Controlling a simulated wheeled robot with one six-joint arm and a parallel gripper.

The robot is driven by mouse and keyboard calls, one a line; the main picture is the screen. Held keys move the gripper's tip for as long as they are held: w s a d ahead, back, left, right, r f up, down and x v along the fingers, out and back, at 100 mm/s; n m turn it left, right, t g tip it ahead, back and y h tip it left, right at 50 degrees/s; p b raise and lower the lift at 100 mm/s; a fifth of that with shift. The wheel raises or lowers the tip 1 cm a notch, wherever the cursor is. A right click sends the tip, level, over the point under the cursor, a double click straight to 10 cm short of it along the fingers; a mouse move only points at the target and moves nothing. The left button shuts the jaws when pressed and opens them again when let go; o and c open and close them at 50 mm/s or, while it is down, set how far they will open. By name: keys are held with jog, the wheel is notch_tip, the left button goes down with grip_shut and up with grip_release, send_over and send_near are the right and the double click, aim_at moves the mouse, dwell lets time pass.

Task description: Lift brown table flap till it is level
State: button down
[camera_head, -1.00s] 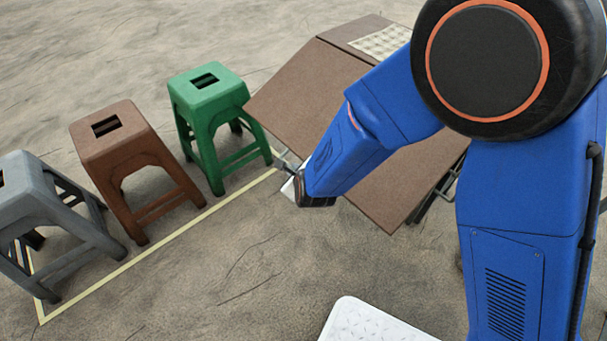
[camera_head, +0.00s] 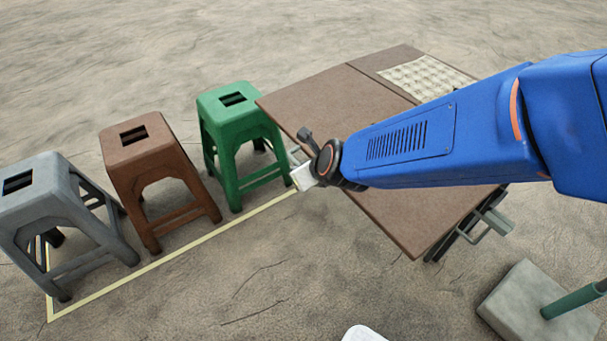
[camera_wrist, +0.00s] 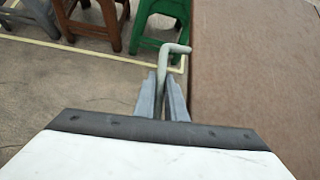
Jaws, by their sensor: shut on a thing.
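The brown table flap (camera_head: 400,215) extends from the brown table top (camera_head: 400,58) toward the stools. It looks level or nearly level with the table top, with a thin seam between them. It also fills the right side of the wrist view (camera_wrist: 260,70). My gripper (camera_head: 297,157), at the flap's near-left edge, is partly hidden by my arm in the head view. In the wrist view, my gripper (camera_wrist: 162,84) is shut on a bent grey metal rod (camera_wrist: 178,48) beside the flap's edge. Whether the rod joins the flap is hidden.
Green (camera_head: 238,130), brown (camera_head: 150,165) and grey (camera_head: 55,195) stools stand in a row at left, behind a yellow floor line (camera_head: 190,237). A patterned cloth (camera_head: 425,77) lies on the table. A grey block with a green pole (camera_head: 525,300) stands at lower right.

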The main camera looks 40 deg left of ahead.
jog(key=shift+s+a+r, duration=0.1)
jog(key=shift+r, duration=1.05)
jog(key=c, duration=1.8)
grip_release()
